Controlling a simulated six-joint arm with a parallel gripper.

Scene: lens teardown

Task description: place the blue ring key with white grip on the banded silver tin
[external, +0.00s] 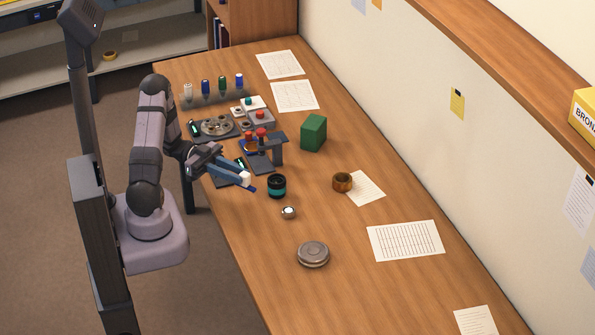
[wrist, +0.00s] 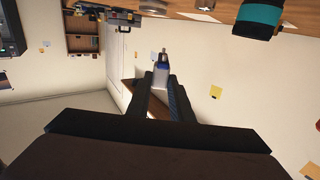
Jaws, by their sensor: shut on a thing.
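My gripper (external: 241,177) is shut on the blue ring key with white grip (external: 245,179). It holds the key near the table's left edge, with the white grip between the fingers and a blue end pointing down to the right. In the wrist view the key (wrist: 161,72) shows between the fingertips (wrist: 160,88), with its white part and a dark blue end. The banded silver tin (external: 313,255) sits flat on the table, to the right of and nearer the camera than my gripper. Nothing lies on its lid. I do not make out the tin in the wrist view.
A black and teal cylinder (external: 277,187) stands just right of the key, and a small silver ball-like part (external: 288,212) lies between it and the tin. A brown ring (external: 342,182), a green block (external: 314,133) and a dark stand (external: 265,155) are farther back. Table around the tin is clear.

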